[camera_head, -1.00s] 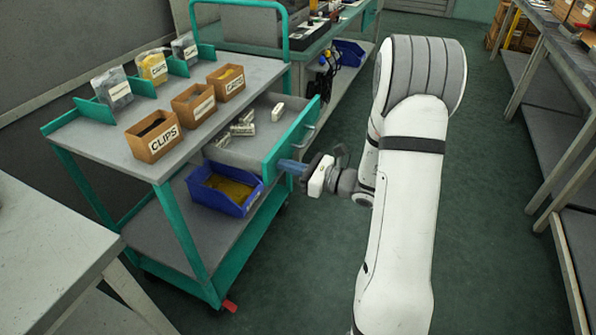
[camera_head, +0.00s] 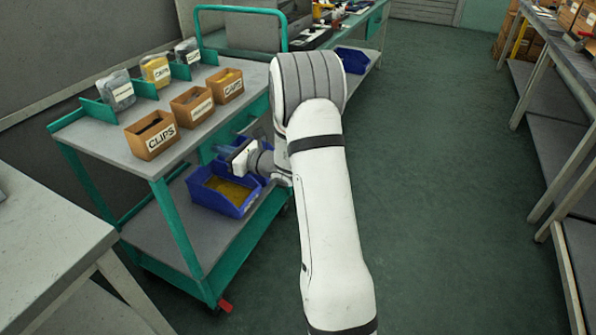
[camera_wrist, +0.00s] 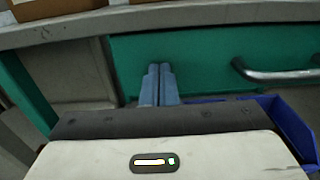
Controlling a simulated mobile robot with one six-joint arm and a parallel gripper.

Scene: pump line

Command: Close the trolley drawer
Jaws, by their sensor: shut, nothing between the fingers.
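The trolley drawer's green front (camera_wrist: 215,55) with its metal bar handle (camera_wrist: 275,72) lies just below the grey trolley top in the wrist view. My gripper (camera_wrist: 158,72) is shut and empty. Its blue fingertips are at the drawer front, left of the handle, seemingly touching it. The drawer's inside is no longer seen, and the front sits close under the trolley top (camera_head: 112,150). I cannot tell whether a small gap is left.
A blue bin (camera_head: 222,190) stands on the trolley's lower shelf, below my gripper; it also shows in the wrist view (camera_wrist: 290,125). Several cardboard boxes, including the CLIPS box (camera_head: 152,135), stand on the trolley top. A grey table (camera_head: 45,230) is at the left. The floor to the right is clear.

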